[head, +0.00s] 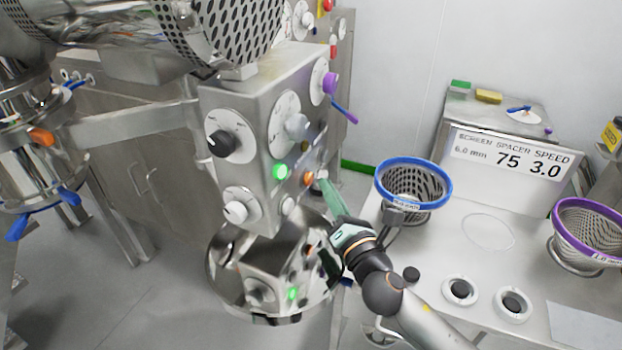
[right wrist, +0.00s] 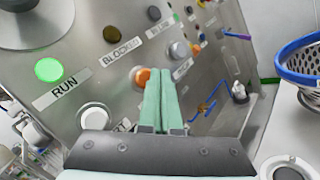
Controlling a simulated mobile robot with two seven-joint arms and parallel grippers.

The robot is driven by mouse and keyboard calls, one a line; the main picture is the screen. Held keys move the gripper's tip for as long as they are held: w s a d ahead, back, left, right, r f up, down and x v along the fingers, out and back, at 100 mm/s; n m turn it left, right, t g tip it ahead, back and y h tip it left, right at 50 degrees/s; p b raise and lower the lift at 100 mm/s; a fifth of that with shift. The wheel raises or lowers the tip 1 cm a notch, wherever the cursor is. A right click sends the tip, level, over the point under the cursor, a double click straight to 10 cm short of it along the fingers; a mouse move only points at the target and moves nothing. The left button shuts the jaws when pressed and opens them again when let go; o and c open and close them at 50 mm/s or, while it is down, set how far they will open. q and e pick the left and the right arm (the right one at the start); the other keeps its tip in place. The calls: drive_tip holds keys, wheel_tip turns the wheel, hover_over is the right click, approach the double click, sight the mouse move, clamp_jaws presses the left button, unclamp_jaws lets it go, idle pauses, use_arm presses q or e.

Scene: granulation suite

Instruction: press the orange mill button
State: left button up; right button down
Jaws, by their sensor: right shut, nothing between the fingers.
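The orange button (head: 308,179) sits on the front of the steel control box, to the right of the lit green button (head: 280,171). In the right wrist view the orange button (right wrist: 139,77) shows just left of the fingertips, partly covered by them. My right gripper (head: 324,183) has pale green fingers, shut and empty, pointing at the panel close to the orange button. It also fills the middle of the right wrist view (right wrist: 158,74). I cannot tell whether the tips touch the button or panel. My left gripper is not in view.
The control box (head: 230,105) carries several dials and a purple knob (head: 330,83). A shiny bowl (head: 222,262) lies below it. To the right, a blue-rimmed screen basket (head: 414,163) and a purple-rimmed one (head: 600,215) stand on a bench (head: 450,262).

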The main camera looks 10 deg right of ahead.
idle(0.4)
drive_tip(key=shift+w+a, duration=0.25)
drive_tip(key=shift+a, duration=0.1)
drive_tip(key=shift+w+a, duration=0.25)
drive_tip(key=shift+a, duration=0.15)
idle(0.7)
drive_tip(key=shift+s+d, duration=0.1)
idle(0.3)
drive_tip(key=shift+s+d, duration=0.4)
drive_tip(key=shift+d, duration=0.25)
drive_tip(key=shift+s+d+p, duration=0.2)
drive_tip(key=shift+s+d, duration=0.55)
drive_tip(key=shift+d, duration=0.3)
drive_tip(key=shift+s+d+p, duration=0.2)
drive_tip(key=shift+s+d, duration=0.5)
drive_tip(key=shift+d, duration=0.35)
